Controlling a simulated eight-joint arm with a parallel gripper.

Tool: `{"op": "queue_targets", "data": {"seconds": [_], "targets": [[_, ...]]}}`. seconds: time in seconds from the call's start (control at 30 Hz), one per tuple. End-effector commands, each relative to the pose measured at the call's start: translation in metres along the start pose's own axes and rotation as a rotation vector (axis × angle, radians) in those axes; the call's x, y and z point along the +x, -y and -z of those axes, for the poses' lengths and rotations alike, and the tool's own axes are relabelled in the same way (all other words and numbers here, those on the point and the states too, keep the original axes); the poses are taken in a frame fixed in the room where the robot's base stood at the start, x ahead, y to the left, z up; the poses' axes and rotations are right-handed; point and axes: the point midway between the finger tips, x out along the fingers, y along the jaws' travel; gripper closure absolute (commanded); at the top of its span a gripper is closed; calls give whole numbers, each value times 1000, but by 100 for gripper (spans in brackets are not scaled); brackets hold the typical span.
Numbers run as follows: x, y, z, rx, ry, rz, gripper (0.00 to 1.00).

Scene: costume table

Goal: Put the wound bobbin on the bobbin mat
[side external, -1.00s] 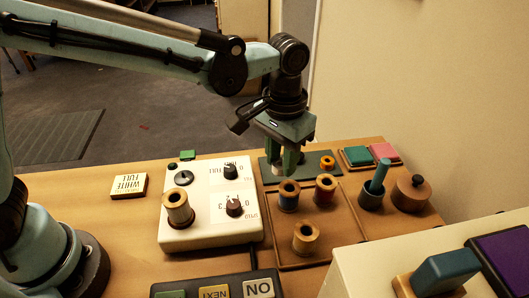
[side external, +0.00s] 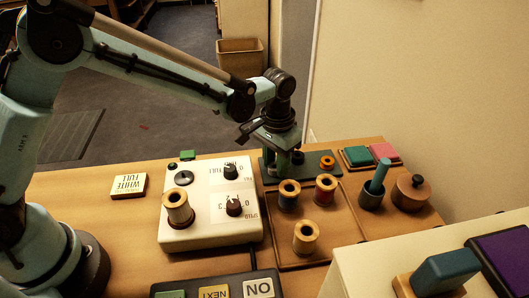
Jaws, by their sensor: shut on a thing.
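The bobbin mat (side external: 311,169) is a dark green rectangle lying at the back of the table, right of the white box. A small orange bobbin (side external: 327,162) sits on its right part. My gripper (side external: 284,164) is low at the left part of the mat, pointing down. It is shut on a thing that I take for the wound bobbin. The fingers and the spools in front hide that thing, so I cannot tell whether it touches the mat.
A white box with knobs (side external: 207,222) is to the left. A wooden pot (side external: 411,193) stands right.

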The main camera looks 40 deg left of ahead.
Motion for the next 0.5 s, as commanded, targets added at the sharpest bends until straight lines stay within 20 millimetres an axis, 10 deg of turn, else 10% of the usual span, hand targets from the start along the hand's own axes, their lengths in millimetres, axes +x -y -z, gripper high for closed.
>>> {"op": "queue_targets", "data": {"seconds": [0.27,0.3,0.5], "targets": [[3,0,0,0,0,0,96],[3,0,0,0,0,0,63],[3,0,0,0,0,0,42]]}}
